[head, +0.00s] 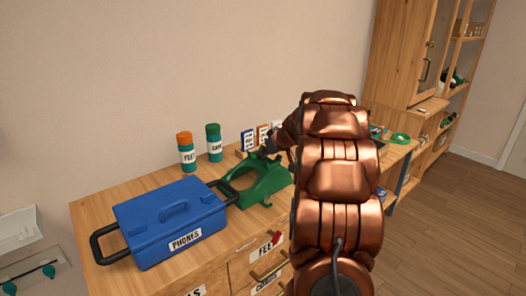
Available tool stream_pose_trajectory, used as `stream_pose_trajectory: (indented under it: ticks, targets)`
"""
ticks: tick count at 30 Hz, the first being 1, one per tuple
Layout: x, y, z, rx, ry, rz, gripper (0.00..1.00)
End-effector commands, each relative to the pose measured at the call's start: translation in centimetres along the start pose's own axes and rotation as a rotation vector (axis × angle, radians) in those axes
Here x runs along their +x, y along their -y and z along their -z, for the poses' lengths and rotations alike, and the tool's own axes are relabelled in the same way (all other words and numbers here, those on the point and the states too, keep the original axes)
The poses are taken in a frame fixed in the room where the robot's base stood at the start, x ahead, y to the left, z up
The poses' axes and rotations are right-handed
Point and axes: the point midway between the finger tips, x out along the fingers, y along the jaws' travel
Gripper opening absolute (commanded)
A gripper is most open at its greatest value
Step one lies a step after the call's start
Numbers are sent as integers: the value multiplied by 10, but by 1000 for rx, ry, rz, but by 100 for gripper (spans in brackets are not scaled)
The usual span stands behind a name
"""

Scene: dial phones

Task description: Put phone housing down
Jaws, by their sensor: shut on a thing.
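The green phone housing (262,186) has an arched opening at its left side and is at the wooden counter, right of the blue case. My gripper (268,148) is dark and is at the top rear of the housing, shut on it. My copper-coloured arm reaches in from the lower right and hides part of the gripper and the area to the right. I cannot tell whether the housing rests fully on the counter or is just above it.
A blue case labelled PHONES (170,222) lies on the counter's left, its black handle close to the housing. An orange-lidded jar (187,153) and a green-lidded jar (214,143) stand behind. Small label cards (248,140) are near the gripper. Drawers (245,265) are below; bare counter (115,200) shows at left.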

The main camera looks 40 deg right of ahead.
Motion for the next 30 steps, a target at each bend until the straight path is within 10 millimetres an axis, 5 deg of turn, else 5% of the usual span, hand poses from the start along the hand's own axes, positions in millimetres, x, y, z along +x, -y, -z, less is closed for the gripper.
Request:
stream_pose_trajectory:
  ticks: [5, 6, 13, 24, 30]
  targets:
    - [1, 1, 0, -1, -2, 0, 0]
    - [1, 1, 0, -1, -2, 0, 19]
    - [0, -1, 0, 0, -1, -1, 43]
    - [-2, -2, 0, 1, -1, -3, 43]
    - [-24, -2, 0, 1, -3, -4, 43]
